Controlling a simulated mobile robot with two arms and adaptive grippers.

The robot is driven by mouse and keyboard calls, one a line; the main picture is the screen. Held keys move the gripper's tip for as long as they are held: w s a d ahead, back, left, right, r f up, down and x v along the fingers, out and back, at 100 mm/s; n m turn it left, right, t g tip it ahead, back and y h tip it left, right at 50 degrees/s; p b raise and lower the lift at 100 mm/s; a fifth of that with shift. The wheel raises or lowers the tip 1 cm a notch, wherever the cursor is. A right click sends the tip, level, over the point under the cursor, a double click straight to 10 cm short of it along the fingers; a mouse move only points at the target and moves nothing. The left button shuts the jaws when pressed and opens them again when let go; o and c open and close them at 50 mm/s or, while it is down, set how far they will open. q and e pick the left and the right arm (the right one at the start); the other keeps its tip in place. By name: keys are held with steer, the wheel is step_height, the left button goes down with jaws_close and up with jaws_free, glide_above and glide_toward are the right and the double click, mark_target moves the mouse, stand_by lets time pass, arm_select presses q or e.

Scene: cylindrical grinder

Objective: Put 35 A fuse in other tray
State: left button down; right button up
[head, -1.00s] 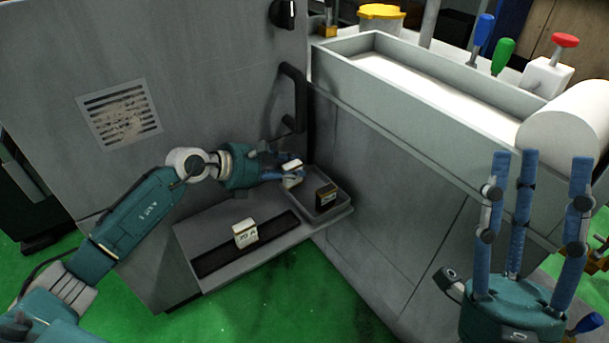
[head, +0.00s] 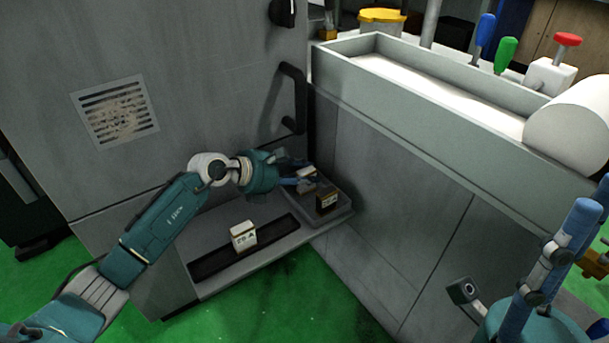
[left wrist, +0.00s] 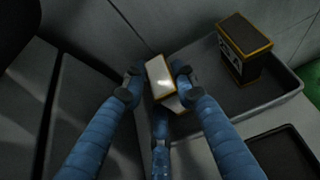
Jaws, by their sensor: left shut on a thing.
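My left gripper (head: 298,182) is shut on a white fuse (head: 308,173) with gold-brown edges; its rating is not readable. In the left wrist view the held fuse (left wrist: 160,75) sits between the blue fingers (left wrist: 153,85), tilted, over the left end of the grey tray (left wrist: 285,95). I cannot tell whether it touches the tray floor. A dark fuse (head: 326,201) with gold edges stands in the same tray (head: 340,216), right of the held one. Another white fuse (head: 243,236) stands on the black tray (head: 215,264). My right gripper (head: 572,245), partly cut off, is open and empty.
The trays share a grey ledge (head: 262,254) against the machine's cabinet (head: 190,50). A black handle (head: 293,98) stands out above. The grey trough wall (head: 420,120) rises to the right. Green floor lies in front.

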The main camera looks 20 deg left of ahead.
arm_select(q)
steer(key=shift+f, duration=0.1)
steer(key=c, duration=1.4)
jaws_free()
steer(key=shift+o, duration=0.2)
